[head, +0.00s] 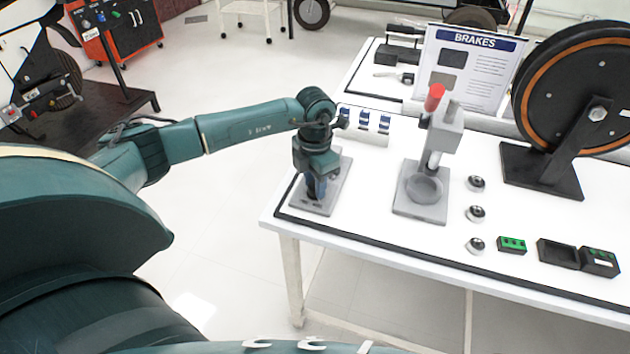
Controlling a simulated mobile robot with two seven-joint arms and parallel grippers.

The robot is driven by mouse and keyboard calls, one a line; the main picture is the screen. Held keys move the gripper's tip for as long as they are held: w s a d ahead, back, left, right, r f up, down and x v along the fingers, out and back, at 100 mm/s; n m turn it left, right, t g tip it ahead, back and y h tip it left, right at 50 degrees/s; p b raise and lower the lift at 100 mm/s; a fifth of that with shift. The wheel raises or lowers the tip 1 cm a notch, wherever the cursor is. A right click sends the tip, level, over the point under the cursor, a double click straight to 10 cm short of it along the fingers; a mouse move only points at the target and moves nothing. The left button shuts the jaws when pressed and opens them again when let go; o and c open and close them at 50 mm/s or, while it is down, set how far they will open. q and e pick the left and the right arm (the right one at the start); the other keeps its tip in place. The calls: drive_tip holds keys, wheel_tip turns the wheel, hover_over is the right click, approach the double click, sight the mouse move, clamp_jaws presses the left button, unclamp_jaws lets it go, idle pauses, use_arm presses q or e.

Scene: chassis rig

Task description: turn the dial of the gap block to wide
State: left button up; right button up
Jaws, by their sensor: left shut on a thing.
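The gap block appears to be the fixture on a flat grey base plate (338,195) at the near left corner of the white table. My left gripper (317,192) points straight down over it and is shut on its dial. The gripper and wrist cover the dial and most of the block, so the dial's setting cannot be read. My right gripper is not in view.
A grey press with a red-topped lever (435,97) stands right of the gripper. Several small silver knobs (476,213), a green block (512,245) and black boxes (557,254) lie further right. Blue-and-white items (364,118), a BRAKES board (465,70) and a large wheel stand (542,170) are behind.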

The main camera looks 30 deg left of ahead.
use_arm(q)
drive_tip(key=o, duration=1)
wheel_tip(320, 180, up, 13)
drive_tip(key=shift+r, duration=0.1)
idle(0.3)
